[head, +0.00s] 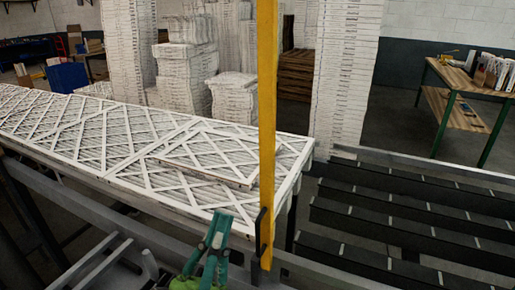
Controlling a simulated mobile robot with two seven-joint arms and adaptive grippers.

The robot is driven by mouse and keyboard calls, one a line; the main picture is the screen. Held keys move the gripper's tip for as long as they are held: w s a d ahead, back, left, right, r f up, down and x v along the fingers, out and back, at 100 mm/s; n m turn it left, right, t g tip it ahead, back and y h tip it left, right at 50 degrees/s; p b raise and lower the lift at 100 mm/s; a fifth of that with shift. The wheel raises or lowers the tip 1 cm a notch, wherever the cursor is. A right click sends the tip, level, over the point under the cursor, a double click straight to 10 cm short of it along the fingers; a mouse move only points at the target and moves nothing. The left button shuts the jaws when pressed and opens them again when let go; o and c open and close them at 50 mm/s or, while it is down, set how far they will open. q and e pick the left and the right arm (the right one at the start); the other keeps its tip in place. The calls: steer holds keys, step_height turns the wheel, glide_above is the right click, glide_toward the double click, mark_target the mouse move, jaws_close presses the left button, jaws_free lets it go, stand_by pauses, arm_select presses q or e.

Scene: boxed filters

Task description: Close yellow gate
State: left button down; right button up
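The yellow gate (267,120) shows as a tall upright yellow bar. It runs from the top edge of the head view down to a dark bracket near the front rail, between the filter table and the dark rollers. My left gripper (220,232), green and teal, is low in the picture, just left of the bar's lower end. I see no contact between them, and the gap in depth is unclear. Whether its fingers are open or shut is unclear. My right gripper is not in view.
White lattice filters (130,140) lie on the long table at left, one smaller filter on top. Tall filter stacks (345,75) stand behind. A wooden workbench (455,82) with books is at the far right.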

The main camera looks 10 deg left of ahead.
arm_select(q)
steer(key=b, duration=0.2)
glide_toward(260, 119)
step_height(260, 119, up, 3)
steer(key=s, duration=0.1)
steer(key=w, duration=0.2)
steer(key=w+r+p, duration=0.1)
steer(key=w, duration=0.1)
steer(key=shift+d, duration=0.25)
steer(key=shift+w, duration=0.35)
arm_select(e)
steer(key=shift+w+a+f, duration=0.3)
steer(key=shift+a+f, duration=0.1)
